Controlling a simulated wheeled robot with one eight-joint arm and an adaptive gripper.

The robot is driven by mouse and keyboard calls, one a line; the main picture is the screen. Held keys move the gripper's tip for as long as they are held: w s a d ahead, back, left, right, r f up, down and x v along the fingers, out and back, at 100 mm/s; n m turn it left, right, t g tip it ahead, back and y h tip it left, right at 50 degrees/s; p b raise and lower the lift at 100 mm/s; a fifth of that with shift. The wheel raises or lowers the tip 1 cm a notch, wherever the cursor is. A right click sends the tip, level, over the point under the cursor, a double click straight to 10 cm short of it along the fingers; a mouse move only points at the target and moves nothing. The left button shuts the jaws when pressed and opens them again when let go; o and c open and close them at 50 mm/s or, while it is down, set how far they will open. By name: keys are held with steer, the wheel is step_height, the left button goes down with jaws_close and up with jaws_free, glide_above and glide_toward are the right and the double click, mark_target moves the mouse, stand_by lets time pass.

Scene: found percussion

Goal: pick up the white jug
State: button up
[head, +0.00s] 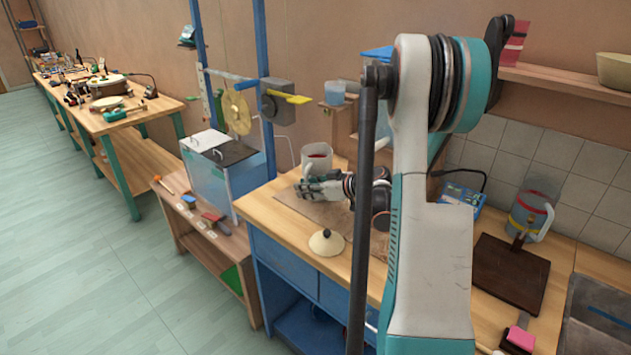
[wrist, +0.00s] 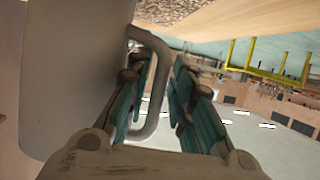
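The white jug (head: 318,154) stands on the wooden worktop in the head view, with something red at its open top. Its pale body (wrist: 75,70) fills the left of the wrist view, and its loop handle (wrist: 160,90) shows on the body's right side. My gripper (head: 308,187) is at the jug's near side. In the wrist view my gripper (wrist: 161,65) has its two teal-padded fingers apart, with the handle between them. A gap shows between the handle and the right finger. Contact with the left finger is unclear.
A round cream lid (head: 326,242) lies on the worktop near its front edge. A glass tank (head: 215,180) stands to the left. At right are a grey jug with coloured bands (head: 528,213) and a dark board (head: 508,272). My arm hides part of the worktop.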

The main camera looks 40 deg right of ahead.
steer(key=shift+w, duration=0.1)
jaws_close()
steer(key=shift+r, duration=0.2)
